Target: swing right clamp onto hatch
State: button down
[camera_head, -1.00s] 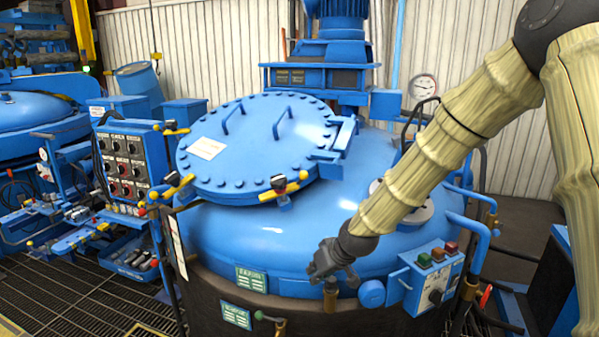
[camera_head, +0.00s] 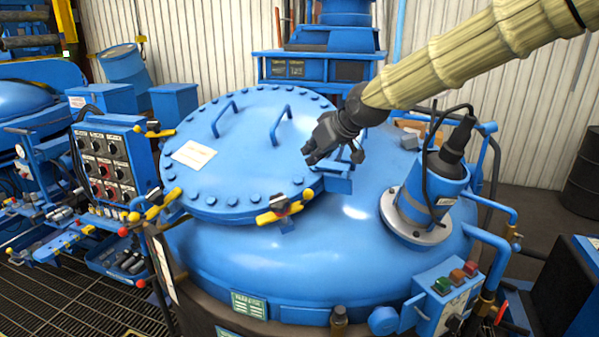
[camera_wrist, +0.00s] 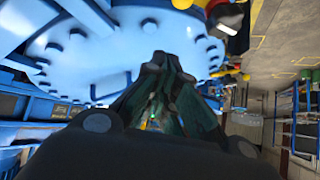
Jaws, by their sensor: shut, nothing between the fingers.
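The hatch (camera_head: 235,160) is a round blue lid with bolts around its rim and two bar handles, lying on the domed vessel; it also shows upside down in the wrist view (camera_wrist: 100,45). The clamp at its front right edge (camera_head: 285,207) has a yellow bar and a dark knob, and sits at the rim. More yellow clamps stand at the left rim (camera_head: 150,205) and farther back (camera_head: 152,131). My gripper (camera_head: 309,156) is shut and empty, above the hatch's right part, behind and above the front right clamp. In the wrist view its fingers (camera_wrist: 155,115) are together.
A blue cylindrical device (camera_head: 430,195) with a dark cable stands on the dome to the right of my gripper. A button box (camera_head: 447,293) is at the front right. A switch panel (camera_head: 113,165) stands left of the hatch.

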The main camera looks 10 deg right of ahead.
jog(key=shift+w+a+f+p, duration=0.15)
jog(key=shift+w+f+p, duration=0.1)
jog(key=shift+f+p, duration=0.2)
jog(key=shift+w+a+f+p, duration=0.3)
jog(key=shift+a+f+p, duration=0.2)
jog(key=shift+p, duration=0.15)
notch_tip(320, 180, down, 6)
jog(key=w+p, duration=0.1)
jog(key=p, duration=0.4)
jog(key=shift+a, duration=0.15)
jog(key=shift+r, duration=0.1)
jog(key=shift+f+m+b, duration=0.2)
jog(key=shift+m+b, duration=0.1)
jog(key=shift+b, duration=0.05)
